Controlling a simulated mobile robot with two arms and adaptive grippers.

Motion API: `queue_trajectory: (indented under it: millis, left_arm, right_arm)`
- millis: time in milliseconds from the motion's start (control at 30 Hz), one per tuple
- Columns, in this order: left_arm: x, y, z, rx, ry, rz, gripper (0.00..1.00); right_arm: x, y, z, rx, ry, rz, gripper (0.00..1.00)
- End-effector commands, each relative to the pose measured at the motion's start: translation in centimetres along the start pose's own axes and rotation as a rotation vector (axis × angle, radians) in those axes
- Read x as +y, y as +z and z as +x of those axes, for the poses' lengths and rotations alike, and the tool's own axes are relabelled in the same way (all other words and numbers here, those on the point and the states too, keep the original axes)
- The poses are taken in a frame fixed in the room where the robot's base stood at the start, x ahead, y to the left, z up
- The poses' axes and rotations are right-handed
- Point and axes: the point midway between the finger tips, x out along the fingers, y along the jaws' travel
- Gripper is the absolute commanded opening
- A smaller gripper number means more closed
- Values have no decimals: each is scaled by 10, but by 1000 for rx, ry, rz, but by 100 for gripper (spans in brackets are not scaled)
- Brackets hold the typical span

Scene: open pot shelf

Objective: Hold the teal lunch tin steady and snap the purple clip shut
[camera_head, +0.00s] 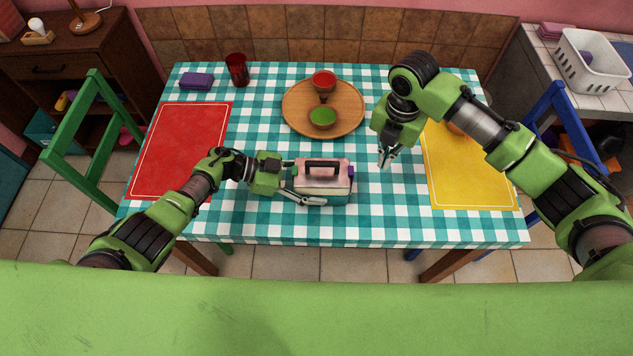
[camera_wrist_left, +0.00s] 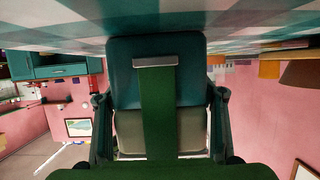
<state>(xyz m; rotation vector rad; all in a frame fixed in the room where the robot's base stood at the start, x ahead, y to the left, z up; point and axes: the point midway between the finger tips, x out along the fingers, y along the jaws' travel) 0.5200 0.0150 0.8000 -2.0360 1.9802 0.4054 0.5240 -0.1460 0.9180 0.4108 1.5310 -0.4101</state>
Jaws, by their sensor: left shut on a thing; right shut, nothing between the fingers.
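The lunch tin (camera_head: 325,199) stands upright on the checked table, with a teal lower part, a pale pink lid and a dark handle on top. The purple clip (camera_head: 351,172) shows at its right end; whether it is shut is too small to tell. My left gripper (camera_head: 306,184) is shut on the tin from its left end. In the left wrist view the tin (camera_wrist_left: 192,75) fills the space between the fingers, and the clip is hidden. My right gripper (camera_head: 385,160) is shut and empty, to the right of the tin and apart from it.
A red mat (camera_head: 180,150) is left, a yellow mat (camera_head: 468,185) right. A dark red cup (camera_head: 237,70) and a purple box (camera_head: 197,81) stand back left.

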Motion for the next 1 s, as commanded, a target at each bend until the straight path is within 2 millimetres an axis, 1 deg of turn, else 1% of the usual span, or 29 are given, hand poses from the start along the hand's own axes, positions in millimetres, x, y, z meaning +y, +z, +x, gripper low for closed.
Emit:
queue_trajectory:
  millis: [100, 333, 367, 400, 433, 667, 700, 733, 767, 1000]
  left_arm:
    - [1, 1, 0, -2, 2, -1, 33]
    - [1, 1, 0, -2, 2, 0, 33]
    - [1, 1, 0, -2, 2, 0, 70]
    - [1, 1, 0, -1, 2, -1, 80]
    - [1, 1, 0, -1, 2, -1, 82]
    - [0, 0, 0, 0, 1, 0, 82]
    - [0, 0, 0, 0, 1, 0, 88]
    - [0, 0, 0, 0, 1, 0, 95]
    - [0, 0, 0, 0, 1, 0, 100]
    - [0, 0, 0, 0, 0, 0, 100]
  right_arm:
    - [0, 0, -5, -1, -1, 0, 0]
    - [0, 0, -6, 0, -1, 0, 0]
    - [0, 0, -6, 0, -1, 0, 0]
    - [0, 0, -6, 0, -1, 0, 0]
    - [0, 0, -6, 0, -1, 0, 0]
    - [0, 0, -6, 0, -1, 0, 0]
    - [0, 0, -6, 0, -1, 0, 0]
    - [0, 0, -6, 0, -1, 0, 0]
    - [0, 0, -6, 0, -1, 0, 0]
    - [0, 0, -6, 0, -1, 0, 0]
